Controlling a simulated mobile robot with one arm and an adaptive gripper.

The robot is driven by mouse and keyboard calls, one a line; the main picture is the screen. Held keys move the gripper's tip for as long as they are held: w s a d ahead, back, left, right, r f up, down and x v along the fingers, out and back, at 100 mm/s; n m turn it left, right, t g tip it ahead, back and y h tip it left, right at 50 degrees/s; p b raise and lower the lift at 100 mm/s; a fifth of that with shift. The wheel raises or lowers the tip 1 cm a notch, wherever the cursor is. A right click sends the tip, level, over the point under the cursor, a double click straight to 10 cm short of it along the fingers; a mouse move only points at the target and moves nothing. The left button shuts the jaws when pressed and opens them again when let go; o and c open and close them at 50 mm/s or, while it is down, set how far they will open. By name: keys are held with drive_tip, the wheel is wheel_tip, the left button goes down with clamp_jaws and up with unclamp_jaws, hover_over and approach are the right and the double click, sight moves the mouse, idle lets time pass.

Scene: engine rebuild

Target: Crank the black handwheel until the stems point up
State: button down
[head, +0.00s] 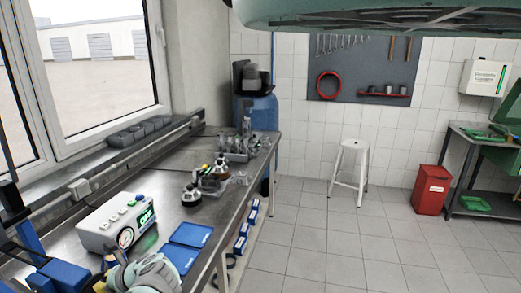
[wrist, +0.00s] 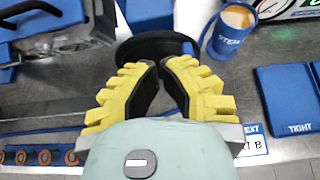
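The black handwheel (wrist: 158,46) shows at the top middle of the wrist view, as a thick dark rounded rim. My gripper (wrist: 161,66) has yellow ribbed fingers with black inner pads. Its fingers lean toward each other, and their tips reach the near edge of the wheel. A narrow dark gap shows between the tips; whether they pinch part of the wheel is not clear. A grey metal block (wrist: 62,50) with blue parts stands left of the wheel. No valve stems can be made out. In the head view my arm covers the wheel.
Right of the wheel stand a blue cup (wrist: 228,42) of brown liquid and a grey instrument box (head: 120,226). A blue plate marked TIGHT (wrist: 290,98) lies on the metal bench. Bottles and glassware (head: 232,148) stand farther back. Open floor lies right of the bench.

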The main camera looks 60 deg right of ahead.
drive_tip(key=shift+w+d+f+b, duration=0.15)
drive_tip(key=shift+d+b, duration=0.25)
drive_tip(key=shift+f, duration=0.1)
drive_tip(key=shift+w+d+f+b, duration=0.1)
drive_tip(key=shift+w+d+b, duration=0.05)
drive_tip(key=shift+d+b, duration=0.3)
drive_tip(key=shift+w+d+f+b, duration=0.15)
drive_tip(key=shift+d+f+b, duration=0.15)
drive_tip(key=shift+b, duration=0.35)
